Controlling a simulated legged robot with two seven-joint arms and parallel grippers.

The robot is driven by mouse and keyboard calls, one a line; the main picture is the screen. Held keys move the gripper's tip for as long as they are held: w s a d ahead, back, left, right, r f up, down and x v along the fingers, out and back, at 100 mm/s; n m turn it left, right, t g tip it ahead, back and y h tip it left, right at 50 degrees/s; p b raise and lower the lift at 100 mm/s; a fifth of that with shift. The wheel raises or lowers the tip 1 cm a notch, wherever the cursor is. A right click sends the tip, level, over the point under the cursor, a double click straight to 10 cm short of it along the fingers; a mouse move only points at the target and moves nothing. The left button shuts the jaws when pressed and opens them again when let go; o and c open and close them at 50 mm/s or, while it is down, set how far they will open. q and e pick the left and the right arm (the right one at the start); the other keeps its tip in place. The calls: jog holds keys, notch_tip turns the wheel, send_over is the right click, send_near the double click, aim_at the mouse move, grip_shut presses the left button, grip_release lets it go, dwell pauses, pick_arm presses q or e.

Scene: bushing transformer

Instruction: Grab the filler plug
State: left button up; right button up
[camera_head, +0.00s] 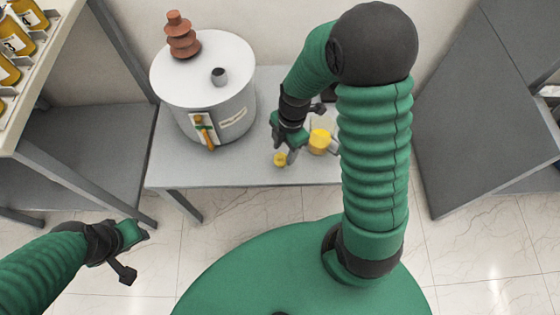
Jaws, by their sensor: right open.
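A small yellow piece (280,159), which looks like the filler plug, sits on the grey table near its front edge. My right gripper (287,149) reaches down from above with its jaws open, its fingertips just at the yellow piece. I cannot tell whether they touch it. The white cylindrical transformer (233,112) stands to the left, with a brown ribbed bushing (181,36) and a short dark port (218,76) on its top. My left gripper (134,256) hangs over the floor at lower left, fingers apart and empty.
A clear container with yellow content (319,141) stands right of my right gripper, partly hidden by my arm. The grey table (175,172) has free room along its front. A shelf with yellow bottles (18,42) is at upper left. A grey panel (465,120) stands at right.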

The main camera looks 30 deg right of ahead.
aim_at(281, 155)
jog(key=f, duration=0.2)
jog(key=f+b, duration=0.2)
jog(key=f, duration=0.1)
jog(key=shift+w+a+f, duration=0.3)
jog(key=shift+w+a, duration=0.05)
jog(key=shift+a, duration=0.05)
jog(key=shift+r, duration=0.1)
jog(key=shift+c, duration=1.2)
jog(key=c, duration=0.8)
jog(key=shift+r, duration=0.15)
